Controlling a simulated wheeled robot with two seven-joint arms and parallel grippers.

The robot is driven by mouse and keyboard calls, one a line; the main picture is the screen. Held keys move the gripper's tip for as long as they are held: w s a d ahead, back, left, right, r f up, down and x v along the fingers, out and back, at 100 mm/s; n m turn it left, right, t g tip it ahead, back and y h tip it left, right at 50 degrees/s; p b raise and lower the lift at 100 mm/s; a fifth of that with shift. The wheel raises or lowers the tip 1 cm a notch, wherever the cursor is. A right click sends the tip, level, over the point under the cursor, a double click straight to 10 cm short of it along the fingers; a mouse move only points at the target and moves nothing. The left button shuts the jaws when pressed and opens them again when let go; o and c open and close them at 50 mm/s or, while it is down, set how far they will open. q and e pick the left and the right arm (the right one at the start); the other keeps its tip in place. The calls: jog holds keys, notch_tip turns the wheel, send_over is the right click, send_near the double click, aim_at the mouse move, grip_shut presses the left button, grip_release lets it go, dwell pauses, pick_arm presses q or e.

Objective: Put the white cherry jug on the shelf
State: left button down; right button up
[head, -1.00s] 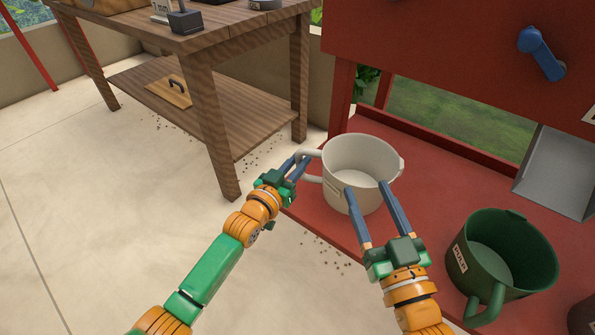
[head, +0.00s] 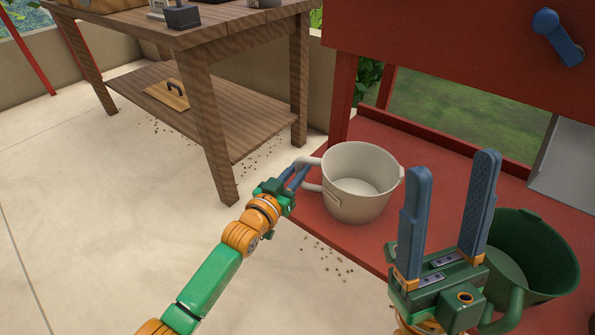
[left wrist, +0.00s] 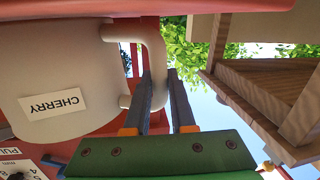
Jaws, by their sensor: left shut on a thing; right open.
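The white cherry jug (head: 362,195) stands upright on the red ledge (head: 410,160), its handle toward the left. In the left wrist view the jug (left wrist: 60,65) shows its CHERRY label, turned upside down. My left gripper (head: 296,177) is shut on the jug's handle; its fingers (left wrist: 158,85) also show in the left wrist view. My right gripper (head: 453,170) is open and empty, raised to the right of the jug, in front of the green jug. The wooden table's lower shelf (head: 215,125) is at the upper left.
A dark green jug (head: 540,255) stands on the ledge at the right, partly hidden by my right gripper. A lid-like board with a handle (head: 165,94) lies on the lower shelf. A table leg (head: 212,130) stands left of the jug. Beans are scattered on the floor.

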pick_arm(q)
jog(key=shift+f, duration=0.1)
jog(key=c, duration=0.8)
grip_release()
jog(key=shift+o, duration=0.2)
